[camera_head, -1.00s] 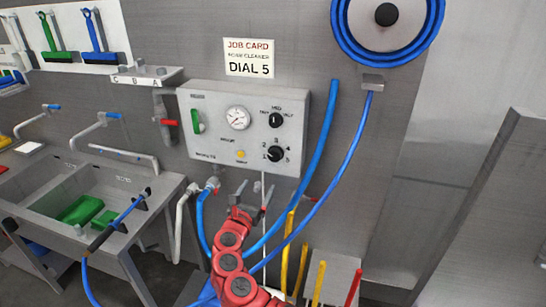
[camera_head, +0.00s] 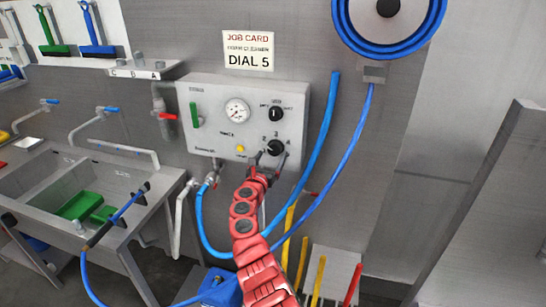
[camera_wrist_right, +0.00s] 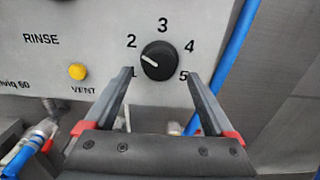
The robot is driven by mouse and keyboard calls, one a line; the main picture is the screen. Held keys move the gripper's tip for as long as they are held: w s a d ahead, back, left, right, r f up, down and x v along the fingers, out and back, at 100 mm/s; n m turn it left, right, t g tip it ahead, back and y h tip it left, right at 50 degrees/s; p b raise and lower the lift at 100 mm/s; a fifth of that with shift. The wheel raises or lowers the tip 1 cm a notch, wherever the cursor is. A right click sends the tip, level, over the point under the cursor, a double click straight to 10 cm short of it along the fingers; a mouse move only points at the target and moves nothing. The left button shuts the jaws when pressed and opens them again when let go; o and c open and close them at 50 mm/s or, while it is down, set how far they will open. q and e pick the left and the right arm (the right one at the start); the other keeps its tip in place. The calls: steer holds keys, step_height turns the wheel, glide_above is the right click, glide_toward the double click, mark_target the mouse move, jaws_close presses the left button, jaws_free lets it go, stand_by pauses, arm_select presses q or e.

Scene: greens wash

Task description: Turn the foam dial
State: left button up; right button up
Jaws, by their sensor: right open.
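The foam dial is a round black knob (camera_head: 276,147) at the lower right of the grey control panel (camera_head: 210,158). In the right wrist view the knob (camera_wrist_right: 158,60) has numbers 1 to 5 around it, and its white pointer line points left, between 1 and 2. My right gripper (camera_head: 271,161) is open just below and in front of the dial. In the right wrist view its two fingers (camera_wrist_right: 160,76) reach up on either side of the knob's lower part, with gaps on both sides. The job card (camera_head: 249,51) above reads DIAL 5. My left gripper is not in view.
Another black knob (camera_head: 276,114) sits above the dial, and a yellow vent button (camera_wrist_right: 77,71) is to its left. A gauge (camera_head: 237,110) and green handle (camera_head: 195,115) are further left. A blue hose (camera_head: 322,135) runs close on the right. A sink (camera_head: 75,195) stands left.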

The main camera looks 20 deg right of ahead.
mark_target(274, 152)
steer(key=shift+f+b+x, duration=0.25)
steer(key=shift+b+x, duration=0.25)
steer(key=shift+x, duration=0.6)
steer(key=shift+w+d+r+b, duration=0.3)
steer(key=shift+w+d, duration=0.05)
steer(key=shift+w, duration=0.25)
steer(key=c, duration=1.4)
steer(key=shift+o, duration=0.2)
